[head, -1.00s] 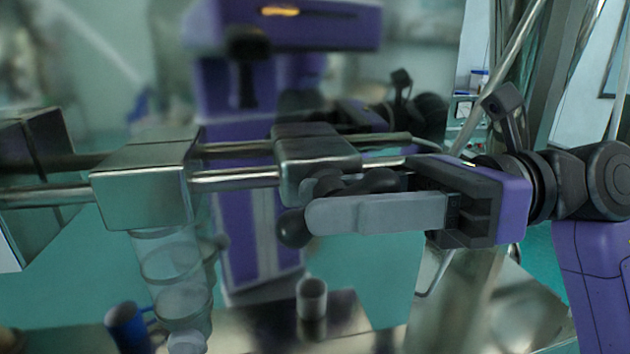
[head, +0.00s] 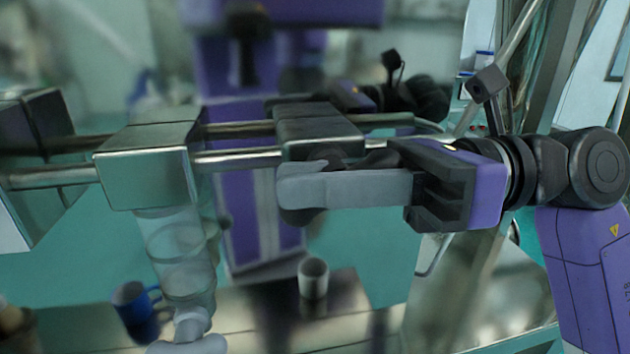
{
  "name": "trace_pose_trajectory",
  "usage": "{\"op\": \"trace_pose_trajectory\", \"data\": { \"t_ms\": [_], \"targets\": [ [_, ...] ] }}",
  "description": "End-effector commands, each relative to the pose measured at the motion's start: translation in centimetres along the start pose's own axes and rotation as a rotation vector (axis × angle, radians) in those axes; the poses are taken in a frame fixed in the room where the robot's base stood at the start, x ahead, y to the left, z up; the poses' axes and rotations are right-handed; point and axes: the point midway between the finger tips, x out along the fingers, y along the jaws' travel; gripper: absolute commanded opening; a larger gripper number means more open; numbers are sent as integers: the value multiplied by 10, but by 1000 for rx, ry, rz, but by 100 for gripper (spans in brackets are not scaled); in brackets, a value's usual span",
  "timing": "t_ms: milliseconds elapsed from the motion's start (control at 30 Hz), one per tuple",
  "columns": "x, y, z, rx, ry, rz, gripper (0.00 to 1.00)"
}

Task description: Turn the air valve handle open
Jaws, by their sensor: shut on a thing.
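My gripper (head: 305,182) reaches in from the right, its grey finger lying nearly level across the middle of the head view. It is shut on the dark air valve handle (head: 301,214), whose rounded end shows just below the fingertip. More of the dark handle or valve shows above the finger. Most of the handle and the far finger are hidden behind the near finger. A metal block (head: 318,132) on the pipes is right behind and above the fingers.
A larger metal block (head: 147,178) sits left on the pipes, with a clear ribbed tube (head: 178,255) hanging below. Low behind are a blue mug (head: 131,303) and a pale cup (head: 313,278). A blurred purple robot shape (head: 255,200) shows behind the pipes. Slanting metal posts stand at right.

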Motion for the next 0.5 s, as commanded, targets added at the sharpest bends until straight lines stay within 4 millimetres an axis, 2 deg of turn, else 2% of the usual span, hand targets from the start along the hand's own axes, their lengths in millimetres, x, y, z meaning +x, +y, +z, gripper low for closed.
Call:
{"op": "trace_pose_trajectory", "data": {
  "t_ms": [133,500],
  "targets": [
    [0,-1,-6,2,-55,11,0],
    [-1,0,-2,17,-236,45,0]
  ]
}}
